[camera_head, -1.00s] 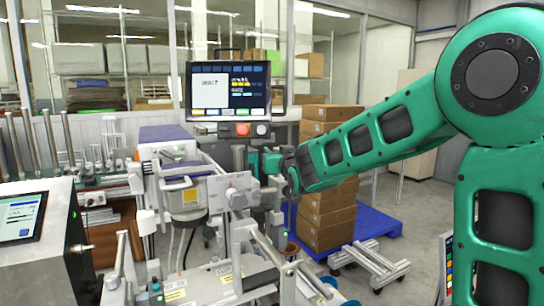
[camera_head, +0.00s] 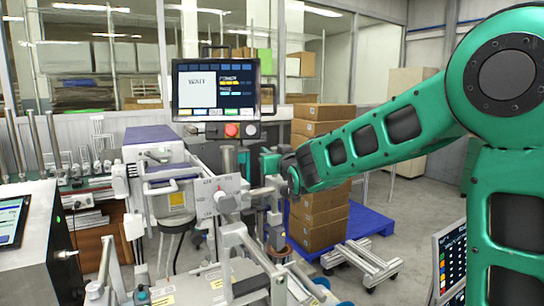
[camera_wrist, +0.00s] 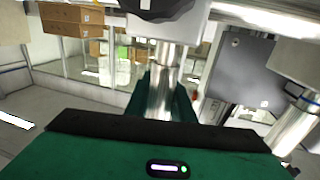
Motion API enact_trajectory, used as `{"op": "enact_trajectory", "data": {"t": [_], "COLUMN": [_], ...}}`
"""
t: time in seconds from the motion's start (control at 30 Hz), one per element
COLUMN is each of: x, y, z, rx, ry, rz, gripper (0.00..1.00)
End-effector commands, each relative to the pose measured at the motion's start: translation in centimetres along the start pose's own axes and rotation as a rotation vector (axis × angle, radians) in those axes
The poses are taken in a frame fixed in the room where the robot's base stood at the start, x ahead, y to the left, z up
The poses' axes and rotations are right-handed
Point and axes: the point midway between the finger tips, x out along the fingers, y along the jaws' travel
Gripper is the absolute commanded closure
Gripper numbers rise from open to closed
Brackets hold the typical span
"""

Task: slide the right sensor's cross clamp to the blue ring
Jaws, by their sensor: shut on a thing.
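My gripper (camera_head: 272,168) is at the right side of the labelling machine, among its posts and brackets. In the wrist view, its dark green fingers (camera_wrist: 163,98) are shut on a shiny metal cylinder (camera_wrist: 167,72). This cylinder runs up to a grey rounded block (camera_wrist: 172,24) at the top edge. I cannot tell from these views whether the block is the right sensor's cross clamp. The fingertips are partly hidden by the gripper's body. A small blue part (camera_head: 322,283) shows at the lower middle of the head view; I cannot tell whether it is the blue ring.
A control screen (camera_head: 216,88) reading WAIT stands behind the machine (camera_head: 172,190). Stacked boxes (camera_head: 320,215) stand on a blue pallet (camera_head: 368,222) to the right. Another metal post (camera_wrist: 298,125) and a grey box (camera_wrist: 235,65) are close on the right in the wrist view.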

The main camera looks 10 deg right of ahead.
Motion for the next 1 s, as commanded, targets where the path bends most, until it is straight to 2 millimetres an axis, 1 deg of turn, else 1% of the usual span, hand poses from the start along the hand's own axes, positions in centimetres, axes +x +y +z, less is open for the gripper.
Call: {"op": "enact_trajectory", "data": {"t": [0.03,0.1,0.4,0.53,0.67,0.8,1.0], "x": [0.0,0.0,-0.1,-0.9,-2.8,-5.5,-8.7], "y": [0.1,0.1,-0.2,-0.2,-0.2,-0.1,-0.1], "z": [0.0,0.0,0.0,-0.1,0.0,0.0,0.0], "rx": [-0.001,-0.001,0.000,0.000,-0.001,-0.001,-0.001], "ry": [0.001,0.001,0.000,0.001,0.001,0.002,0.001], "rz": [0.002,0.002,-0.001,-0.002,-0.002,-0.002,-0.001], "gripper": [0.76,0.60,0.60,0.60,0.60,0.60,0.60]}}
